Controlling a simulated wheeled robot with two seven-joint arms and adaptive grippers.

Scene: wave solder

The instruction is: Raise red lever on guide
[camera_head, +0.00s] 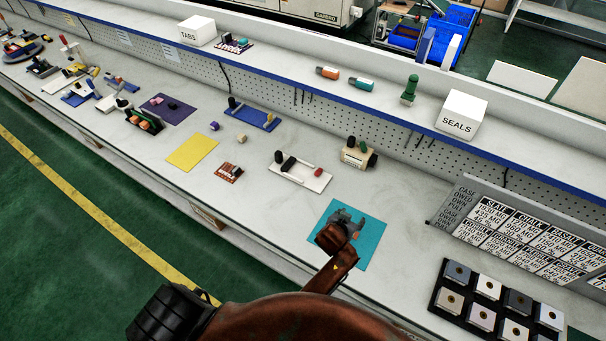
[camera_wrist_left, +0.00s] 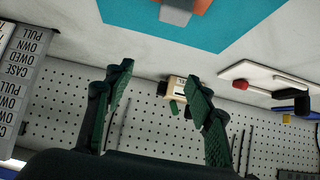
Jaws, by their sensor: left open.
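A white plate (camera_head: 284,178) lies on the bench left of the turquoise mat. A red knob (camera_head: 318,172) is at its right end and a dark part (camera_head: 289,164) at its other end. In the left wrist view, the plate (camera_wrist_left: 262,72) and red knob (camera_wrist_left: 240,84) show at the right. I cannot tell whether this is the guide and its lever. My left gripper (camera_head: 346,217) is over the mat, partly covering a grey and orange item there. In the wrist view its fingers (camera_wrist_left: 160,78) stand apart with nothing held. My right gripper is not in view.
The turquoise mat (camera_head: 371,245) lies below my gripper. A cream box (camera_head: 352,156) with dark and green knobs stands behind it, near the pegboard. Printed signs (camera_head: 510,228) and a black tray of blocks (camera_head: 438,298) are at the right. Bench between plate and mat is clear.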

